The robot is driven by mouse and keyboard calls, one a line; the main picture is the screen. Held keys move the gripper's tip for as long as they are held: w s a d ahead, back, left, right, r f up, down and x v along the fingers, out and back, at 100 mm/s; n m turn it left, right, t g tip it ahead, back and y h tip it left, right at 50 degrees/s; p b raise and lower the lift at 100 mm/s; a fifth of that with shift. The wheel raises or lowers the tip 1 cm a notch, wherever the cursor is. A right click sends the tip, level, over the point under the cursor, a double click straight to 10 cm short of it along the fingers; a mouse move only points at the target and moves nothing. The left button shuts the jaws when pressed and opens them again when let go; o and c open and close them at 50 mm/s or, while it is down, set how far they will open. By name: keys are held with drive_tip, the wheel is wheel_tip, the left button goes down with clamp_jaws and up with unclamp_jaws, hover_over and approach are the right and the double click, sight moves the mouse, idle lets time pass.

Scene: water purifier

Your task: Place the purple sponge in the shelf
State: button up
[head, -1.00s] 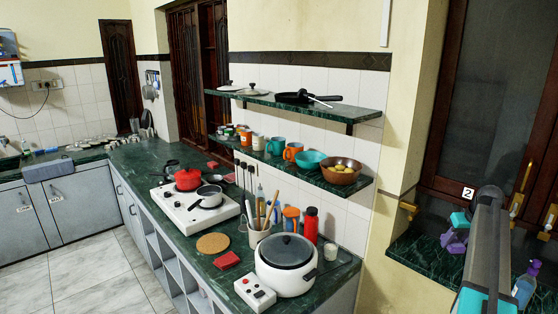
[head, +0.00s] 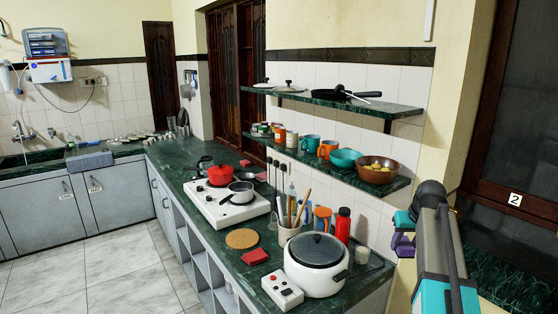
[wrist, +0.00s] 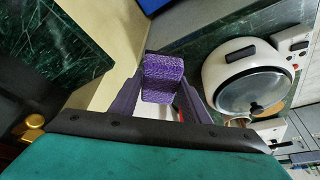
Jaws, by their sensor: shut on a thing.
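The purple sponge (wrist: 163,80) is a textured block held between the purple fingers of my gripper (wrist: 165,95) in the wrist view. In the head view my gripper (head: 403,245) is at the right, in front of the wall and right of the shelves; the sponge is hard to tell from the fingers there. The wall carries an upper green marble shelf (head: 398,113) and a lower green marble shelf (head: 345,177). My gripper is lower in the picture than the lower shelf's right end and apart from it.
The lower shelf holds cups, a teal bowl (head: 344,159) and a brown bowl (head: 378,170) at its right end. The upper shelf holds a black pan (head: 335,94) and lids. Below, the counter carries a white cooker (head: 316,264), a red bottle (head: 343,225) and a stove (head: 228,206).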

drive_tip(key=s+a+b, duration=0.2)
drive_tip(key=s+a, duration=0.1)
drive_tip(key=a, duration=0.9)
drive_tip(key=s+a+b, duration=0.1)
drive_tip(key=s+a, duration=0.1)
drive_tip(key=a, duration=1)
drive_tip(key=shift+s+a+f+n+b, duration=0.3)
drive_tip(key=shift+s+f+n+b, duration=0.05)
drive_tip(key=shift+s+f+n, duration=0.1)
drive_tip(key=shift+f, duration=0.1)
drive_tip(key=s+f, duration=0.5)
drive_tip(key=f, duration=0.1)
drive_tip(key=shift+f, duration=0.25)
drive_tip(key=shift+s, duration=0.1)
drive_tip(key=shift+d, duration=0.2)
